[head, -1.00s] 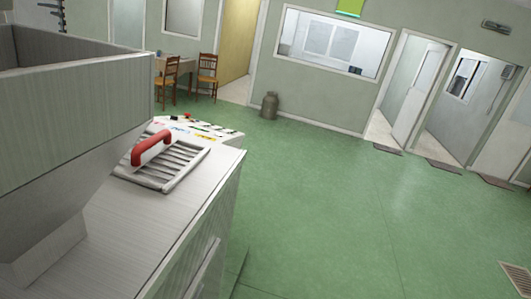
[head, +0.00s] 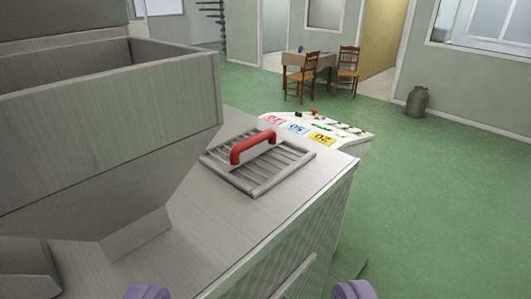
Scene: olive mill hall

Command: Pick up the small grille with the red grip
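The small grille (head: 267,178) is a light grey slatted frame lying flat on top of the grey metal machine (head: 190,240). Its red grip (head: 254,146) is an arched bar standing up across the slats. My gripper (head: 250,291) shows only as two purple fingertips at the bottom edge of the head view. They are wide apart with nothing seen between them. The grille lies farther off, above them in the picture, with clear space between. The rest of the gripper is out of view.
A large grey hopper (head: 110,105) rises left of the grille. A sloped panel (head: 318,128) with numbered coloured labels lies just behind it. Green floor (head: 450,210) is open at right. A table (head: 308,62) with two chairs and a metal can (head: 417,102) stand farther back.

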